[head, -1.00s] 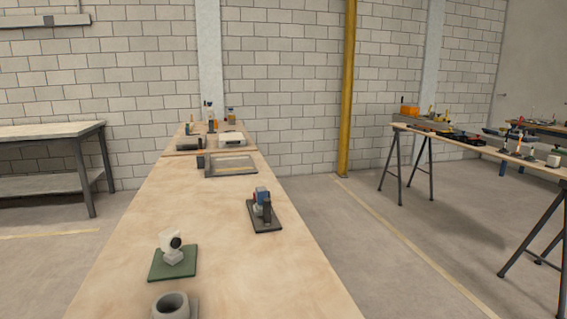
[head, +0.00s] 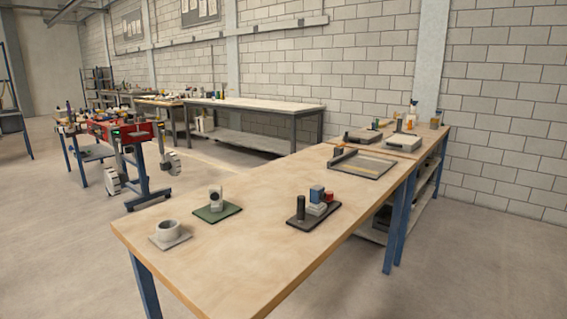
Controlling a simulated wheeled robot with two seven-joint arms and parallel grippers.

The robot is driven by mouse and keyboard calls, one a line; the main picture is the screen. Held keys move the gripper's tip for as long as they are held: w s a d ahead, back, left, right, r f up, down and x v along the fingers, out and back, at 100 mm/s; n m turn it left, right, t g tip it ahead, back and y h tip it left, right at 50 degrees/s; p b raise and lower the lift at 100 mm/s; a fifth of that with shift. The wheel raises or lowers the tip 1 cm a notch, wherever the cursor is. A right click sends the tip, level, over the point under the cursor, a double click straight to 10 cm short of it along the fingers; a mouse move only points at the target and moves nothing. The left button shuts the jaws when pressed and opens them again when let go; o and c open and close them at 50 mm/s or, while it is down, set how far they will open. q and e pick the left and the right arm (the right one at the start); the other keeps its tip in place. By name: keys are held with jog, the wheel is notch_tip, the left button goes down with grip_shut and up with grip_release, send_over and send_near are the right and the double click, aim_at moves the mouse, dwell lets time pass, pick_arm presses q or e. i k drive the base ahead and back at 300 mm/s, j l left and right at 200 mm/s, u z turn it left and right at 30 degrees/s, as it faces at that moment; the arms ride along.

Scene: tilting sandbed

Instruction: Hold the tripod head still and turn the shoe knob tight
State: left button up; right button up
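Neither of my grippers shows in the head view. I cannot tell for sure which item is the tripod head. A dark base plate (head: 298,222) on the long wooden table carries an upright black cylinder (head: 301,208), a whitish block, a blue block (head: 317,193) and a small red part (head: 328,197). To its left, a green mat (head: 230,211) bears a small upright white piece (head: 215,193) with a dark round spot. The shoe knob is too small to make out.
A grey cup-like ring (head: 168,230) sits on a plate at the table's near left. A shallow tray (head: 361,164) lies farther back on the wooden table (head: 260,250). A red-topped cart (head: 117,130) and a grey workbench (head: 255,104) stand beyond. Open floor lies to the left.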

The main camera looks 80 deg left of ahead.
aim_at(330, 196)
jog(key=i+j+u, duration=0.25)
jog(key=u, duration=0.2)
jog(key=i+j+u, duration=0.1)
jog(key=i+u, duration=0.7)
jog(key=u, duration=0.15)
jog(key=i+l+u, duration=0.1)
jog(key=i+u, duration=0.35)
jog(key=i+l+u, duration=0.25)
jog(key=u, duration=0.2)
jog(key=i+u, duration=0.2)
jog(key=u, duration=0.25)
jog(key=i+l+u, duration=0.15)
jog(key=u, duration=0.3)
jog(key=i+l+u, duration=0.2)
jog(key=u, duration=0.25)
jog(key=i+l+u, duration=0.15)
jog(key=u, duration=0.3)
jog(key=k+l, duration=0.05)
jog(key=l, duration=0.05)
